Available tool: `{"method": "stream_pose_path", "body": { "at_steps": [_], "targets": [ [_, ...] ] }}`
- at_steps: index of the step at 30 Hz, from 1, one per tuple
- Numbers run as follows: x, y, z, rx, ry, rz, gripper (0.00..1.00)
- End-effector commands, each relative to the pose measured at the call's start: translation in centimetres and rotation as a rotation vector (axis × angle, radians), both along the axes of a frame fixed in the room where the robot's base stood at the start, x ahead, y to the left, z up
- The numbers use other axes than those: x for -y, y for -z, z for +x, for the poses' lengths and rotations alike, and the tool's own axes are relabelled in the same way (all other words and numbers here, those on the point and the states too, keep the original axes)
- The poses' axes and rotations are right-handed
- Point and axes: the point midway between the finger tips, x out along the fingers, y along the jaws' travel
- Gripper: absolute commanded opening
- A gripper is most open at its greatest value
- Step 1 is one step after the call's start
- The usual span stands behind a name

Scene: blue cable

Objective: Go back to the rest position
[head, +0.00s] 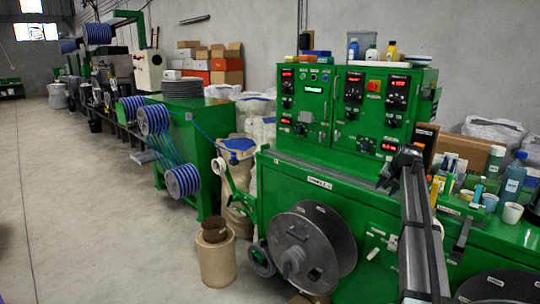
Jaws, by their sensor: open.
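My arm (416,235), dark grey, rises from the bottom edge at right in the head view, in front of the green machine. My gripper (385,178) is at its upper end, small and dark, before the machine's control panel. It is open, and nothing shows between its fingers. The blue cable (153,120) is wound on spools at the left, and more lies on a lower spool (183,181). A thin blue strand runs from the spools toward the machine.
The green machine (300,178) carries a black reel (311,247) low on its front. Bottles and cups, including a blue bottle (512,178), crowd its top at right. A brown bin (215,258) stands on the floor. The grey floor (90,210) at left is mostly clear.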

Motion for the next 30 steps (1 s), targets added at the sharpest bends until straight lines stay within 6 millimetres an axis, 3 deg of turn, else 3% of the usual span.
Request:
{"method": "stream_pose_path", "body": {
  "at_steps": [1, 6, 17, 21, 30],
  "targets": [
    [-2.5, 2.7, -0.1, -0.024, -0.025, 0.023, 0.47],
    [-7.1, 10.9, -1.4, -0.104, -0.077, 0.060, 0.47],
    [-12.6, 26.7, -7.7, -0.274, -0.157, 0.056, 0.47],
    [-14.4, 32.3, -11.0, -0.340, -0.190, 0.049, 0.47],
    [-18.4, 42.6, -19.3, -0.481, -0.265, 0.039, 0.47]
  ]
}}
